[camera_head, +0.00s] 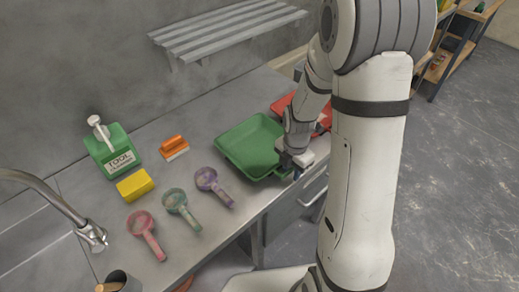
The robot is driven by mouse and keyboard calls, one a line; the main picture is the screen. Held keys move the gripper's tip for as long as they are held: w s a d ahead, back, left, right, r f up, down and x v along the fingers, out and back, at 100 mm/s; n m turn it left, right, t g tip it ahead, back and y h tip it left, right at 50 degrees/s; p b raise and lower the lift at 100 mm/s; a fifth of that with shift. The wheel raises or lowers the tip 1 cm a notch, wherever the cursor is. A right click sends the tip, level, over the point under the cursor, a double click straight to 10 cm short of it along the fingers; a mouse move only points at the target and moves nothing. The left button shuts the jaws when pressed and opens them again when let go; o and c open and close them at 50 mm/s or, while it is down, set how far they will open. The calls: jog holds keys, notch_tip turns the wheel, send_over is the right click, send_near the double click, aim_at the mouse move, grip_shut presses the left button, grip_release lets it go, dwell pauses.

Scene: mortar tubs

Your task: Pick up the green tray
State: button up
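The green tray (247,143) lies on the metal counter, right of the middle of the worktop. It looks like a shallow green paint tray and appears empty. My gripper (294,170) is at the tray's lower right edge, near the counter's front edge. Its fingers are small and partly hidden, so I cannot tell whether they are open, shut or around the rim. My arm hides part of the tray's right side.
A red tray (284,104) lies behind my arm. A slatted shelf (225,32) hangs above.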

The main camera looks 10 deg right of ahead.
grip_shut()
dwell(0.6)
